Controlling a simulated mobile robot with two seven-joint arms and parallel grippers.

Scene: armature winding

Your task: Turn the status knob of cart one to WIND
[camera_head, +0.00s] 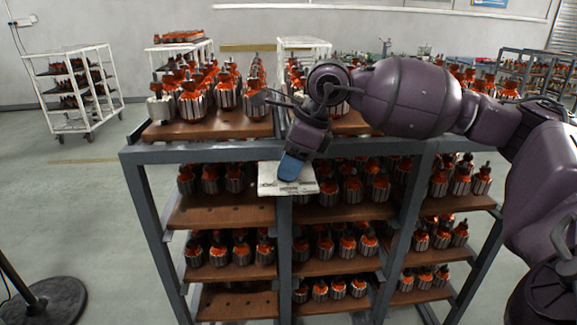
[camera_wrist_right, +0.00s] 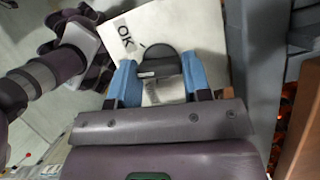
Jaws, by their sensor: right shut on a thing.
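A white status plate (camera_head: 268,181) is fixed to the front top of the blue-grey cart (camera_head: 200,152). In the right wrist view the plate (camera_wrist_right: 205,30) bears the word OK at its upper left; a lower label is partly covered and unreadable. The black round knob (camera_wrist_right: 160,62) stands on the plate. My right gripper (camera_wrist_right: 157,85) has its blue fingers on either side of the knob, shut on it. In the head view the right gripper (camera_head: 291,166) reaches down over the plate and hides the knob. I cannot tell the knob's setting.
The cart's shelves hold several rows of orange-wound armatures (camera_head: 228,93). The dark cart post (camera_wrist_right: 254,60) stands right of the plate in the wrist view. A white cart (camera_head: 75,95) stands at the back left. A round black base (camera_head: 50,302) is at the lower left.

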